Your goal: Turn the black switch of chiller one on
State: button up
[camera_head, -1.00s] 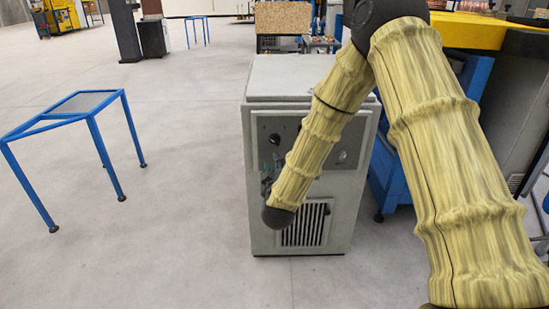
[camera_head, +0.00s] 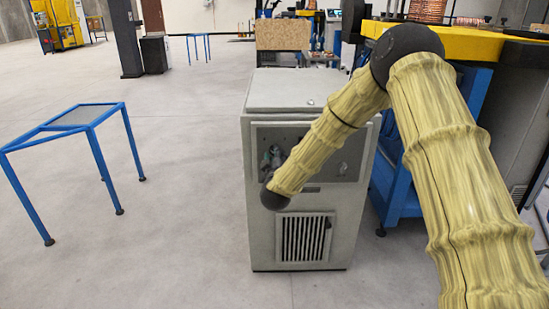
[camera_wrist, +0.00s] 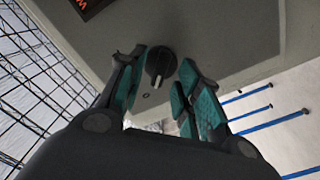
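The chiller (camera_head: 262,225) is a grey cabinet standing on the floor in the middle of the head view. Its black switch (camera_wrist: 160,60) is a round knob on the front panel, seen in the wrist view between my gripper's fingers. My gripper (camera_wrist: 158,82) is open, with a teal-padded finger on each side of the knob and gaps showing. In the head view my gripper (camera_head: 272,158) is at the panel's upper left and hides the switch. I cannot tell whether a finger touches the knob.
A red-lettered dark display (camera_wrist: 92,5) shows at the wrist view's top. A vent grille (camera_head: 304,238) is below the panel. A blue-framed table (camera_head: 75,120) stands left, with open floor between. A blue and yellow machine (camera_head: 455,42) stands close on the right.

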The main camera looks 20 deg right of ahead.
jog(key=shift+w+d, duration=0.1)
jog(key=shift+w, duration=0.25)
grip_shut()
jog(key=shift+m, duration=0.3)
jog(key=shift+d+m, duration=0.2)
jog(key=shift+m, duration=8.5)
